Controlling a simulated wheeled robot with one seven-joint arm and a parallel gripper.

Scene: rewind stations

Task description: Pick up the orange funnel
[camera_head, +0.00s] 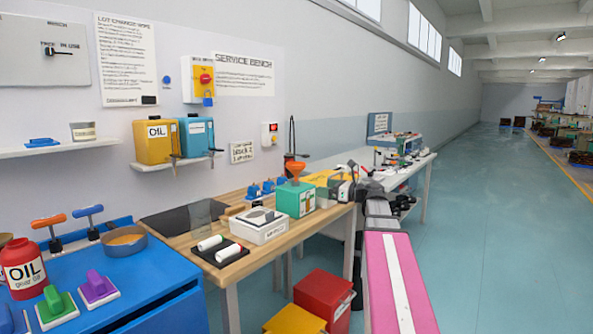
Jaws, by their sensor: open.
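The orange funnel (295,169) stands upright, wide mouth up, on top of a teal-green can (294,200) with a pale label. The can is on the wooden service bench (198,234), near its right end. My gripper (341,187) is at the right end of the bench, to the right of the funnel and apart from it. It is open and small in view; its fingers overlap the things behind, and I see nothing held in it. The funnel's lower spout is hard to make out.
A yellow box (318,179) sits beside the can on the right. Blue-topped items (266,187) stand behind it on the left. A white box (259,226) and a dark tray (219,251) with white rolls lie in front. A red bin (323,299) stands below.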

